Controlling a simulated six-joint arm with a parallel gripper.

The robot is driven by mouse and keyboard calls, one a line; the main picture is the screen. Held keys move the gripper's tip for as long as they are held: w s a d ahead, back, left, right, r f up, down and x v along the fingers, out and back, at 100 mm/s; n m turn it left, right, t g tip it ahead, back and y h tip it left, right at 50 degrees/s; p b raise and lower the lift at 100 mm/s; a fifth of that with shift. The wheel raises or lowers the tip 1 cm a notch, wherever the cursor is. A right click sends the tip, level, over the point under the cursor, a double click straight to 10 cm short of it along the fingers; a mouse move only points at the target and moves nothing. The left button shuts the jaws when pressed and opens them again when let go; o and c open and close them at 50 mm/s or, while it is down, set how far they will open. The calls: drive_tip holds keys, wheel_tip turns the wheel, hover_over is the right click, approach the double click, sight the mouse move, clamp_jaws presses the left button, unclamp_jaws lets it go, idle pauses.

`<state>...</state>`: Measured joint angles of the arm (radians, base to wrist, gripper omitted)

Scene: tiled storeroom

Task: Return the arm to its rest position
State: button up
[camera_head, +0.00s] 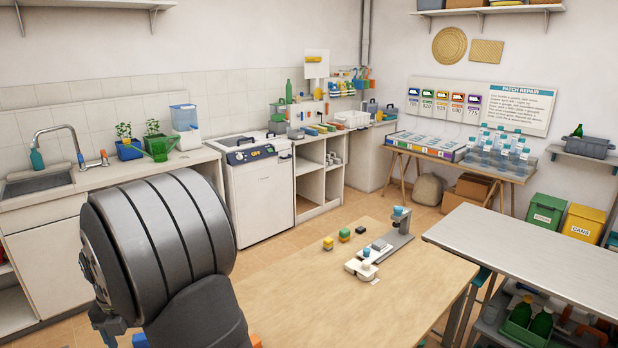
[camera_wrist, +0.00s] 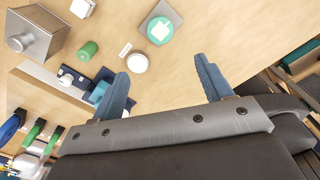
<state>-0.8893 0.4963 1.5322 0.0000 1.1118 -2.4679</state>
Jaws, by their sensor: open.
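My gripper (camera_wrist: 164,82) shows in the wrist view with its two blue-grey fingers wide apart. No object is gripped between them. A wooden surface with small objects lies beyond the fingertips; a white round piece (camera_wrist: 137,63) appears near the left finger. In the head view my dark, ribbed arm fills the lower left foreground, in front of the counter and beside the wooden table (camera_head: 300,300). My gripper's fingers are not visible in that view.
The table holds small blocks (camera_head: 328,243) and a grey stand (camera_head: 392,240); its near part is bare. A metal bench (camera_head: 540,255) stands at right. The wrist view shows a metal container (camera_wrist: 35,38), a green cylinder (camera_wrist: 87,50) and a teal disc (camera_wrist: 160,30).

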wheel_tip(320, 180, down, 16)
drive_tip(key=shift+f, duration=0.1)
drive_tip(key=m, duration=1.3)
drive_tip(key=shift+m, duration=2.4)
drive_tip(key=shift+n, duration=0.3)
